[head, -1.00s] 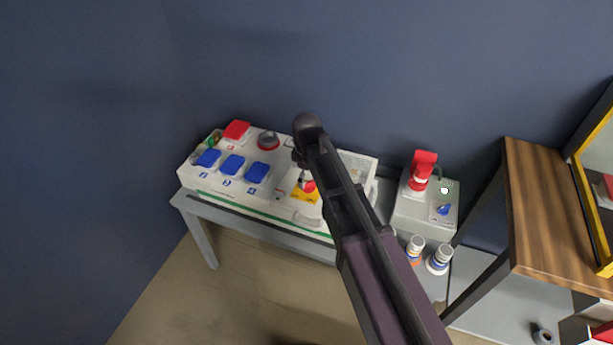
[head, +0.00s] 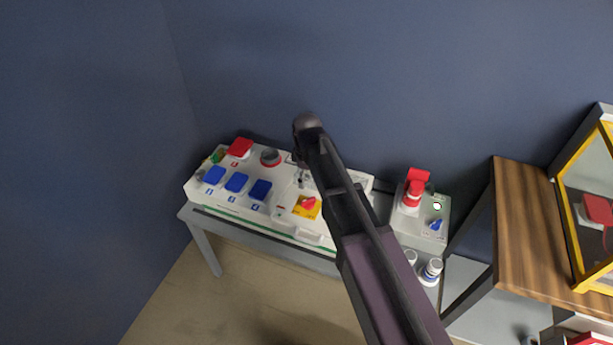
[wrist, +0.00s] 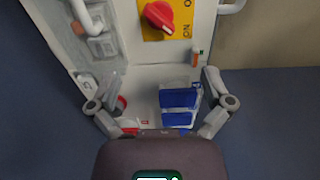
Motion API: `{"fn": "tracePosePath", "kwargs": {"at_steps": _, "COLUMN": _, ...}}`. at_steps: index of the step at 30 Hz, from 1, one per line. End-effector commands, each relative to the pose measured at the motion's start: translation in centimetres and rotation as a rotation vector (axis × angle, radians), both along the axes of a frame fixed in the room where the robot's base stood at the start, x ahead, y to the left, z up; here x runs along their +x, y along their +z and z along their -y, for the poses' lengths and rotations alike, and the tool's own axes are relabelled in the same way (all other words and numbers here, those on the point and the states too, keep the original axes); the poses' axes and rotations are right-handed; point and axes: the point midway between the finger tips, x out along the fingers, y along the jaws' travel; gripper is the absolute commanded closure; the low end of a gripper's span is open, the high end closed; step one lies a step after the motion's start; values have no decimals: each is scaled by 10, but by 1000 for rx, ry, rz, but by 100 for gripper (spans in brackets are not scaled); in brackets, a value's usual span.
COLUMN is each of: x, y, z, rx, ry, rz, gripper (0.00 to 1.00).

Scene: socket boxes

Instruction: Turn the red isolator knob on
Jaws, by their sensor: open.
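The red isolator knob (head: 308,202) sits on a yellow plate (head: 299,212) on the white socket box (head: 284,224), left of my arm. In the wrist view the knob (wrist: 159,16) is near the top middle, its grip slanting from upper left to lower right. The yellow plate (wrist: 185,14) carries an "O" mark and an inverted "ON" mark. My gripper (wrist: 160,82) is open and empty, its fingers spread wide. The knob lies beyond the fingertips, apart from them. In the head view my gripper (head: 302,172) is above the box, its fingers mostly hidden by my arm.
Blue socket lids (head: 237,182) and a red lid (head: 240,147) lie left on the box. A grey box with a red plug (head: 414,187) and blue knob (head: 435,224) stands right. Walls close off the back and left.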

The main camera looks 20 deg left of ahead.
Motion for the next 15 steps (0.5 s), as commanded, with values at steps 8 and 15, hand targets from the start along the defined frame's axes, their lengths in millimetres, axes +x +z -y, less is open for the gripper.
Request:
{"fn": "tracePosePath", "kwargs": {"at_steps": 8, "x": 0, "y": 28, "z": 0, "rx": 0, "ry": 0, "rz": 0, "gripper": 0}}
{"fn": "tracePosePath", "kwargs": {"at_steps": 15, "x": 3, "y": 35, "z": 21, "rx": 0, "ry": -84, "rz": 0, "gripper": 0}}
